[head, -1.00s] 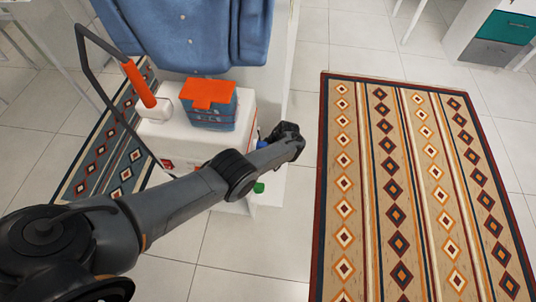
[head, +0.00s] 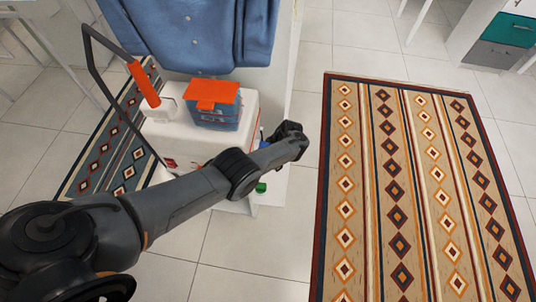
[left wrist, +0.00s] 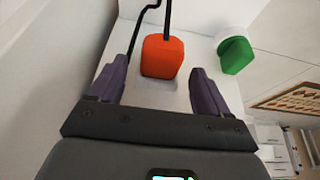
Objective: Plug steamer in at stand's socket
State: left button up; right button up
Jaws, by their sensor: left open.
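The steamer (head: 240,112) is a white box with a blue tank and an orange lid, low in front of the wardrobe. My left arm crosses in front of it, and my left gripper (head: 289,137) is just to its right. In the left wrist view the left gripper (left wrist: 157,70) is open. An orange block with a black cord, apparently the plug (left wrist: 162,56), shows between the fingers, with a gap on each side. I cannot tell its depth between them. The socket cannot be made out. My right gripper is not in view.
A green and white piece (left wrist: 235,54) is right of the plug in the wrist view. A blue shirt (head: 200,35) hangs above the steamer. A patterned rug (head: 420,190) covers open floor to the right. A black-framed handle (head: 100,75) rises left of the steamer.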

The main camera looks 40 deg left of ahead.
pick_arm(q)
jog(key=p+v, duration=0.4)
jog(key=v, duration=0.5)
jog(key=shift+r, duration=0.35)
